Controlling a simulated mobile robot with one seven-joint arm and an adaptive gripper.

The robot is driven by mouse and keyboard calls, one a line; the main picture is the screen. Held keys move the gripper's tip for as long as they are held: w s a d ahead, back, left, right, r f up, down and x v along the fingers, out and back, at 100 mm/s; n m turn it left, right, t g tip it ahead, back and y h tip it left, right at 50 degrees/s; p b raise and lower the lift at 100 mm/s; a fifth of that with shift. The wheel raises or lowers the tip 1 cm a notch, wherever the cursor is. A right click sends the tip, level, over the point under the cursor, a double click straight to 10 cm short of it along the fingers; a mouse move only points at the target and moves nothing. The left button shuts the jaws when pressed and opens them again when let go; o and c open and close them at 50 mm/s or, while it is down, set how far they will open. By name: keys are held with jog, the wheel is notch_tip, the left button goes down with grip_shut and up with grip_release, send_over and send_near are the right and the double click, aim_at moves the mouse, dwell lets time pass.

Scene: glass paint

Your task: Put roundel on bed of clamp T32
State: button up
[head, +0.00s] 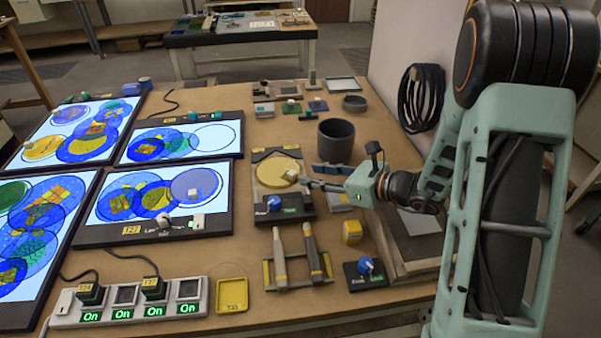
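A yellow round roundel (271,172) lies on or just above the grey bed of a clamp (264,214) in the middle of the table. A small pale knob (291,175) shows near its right side. The clamp has a blue knob and a lit green label at its front; I cannot read a T32 mark on it. My gripper (303,181) reaches in from the right, with its fingertips at the roundel's right edge, close to the pale knob. Whether the fingers are closed on the knob is too small to tell.
Light panels with coloured roundels (160,196) fill the left. A dark cup (335,141) stands behind my gripper.

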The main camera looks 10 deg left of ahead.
jog(key=v, duration=0.5)
dwell(0.4)
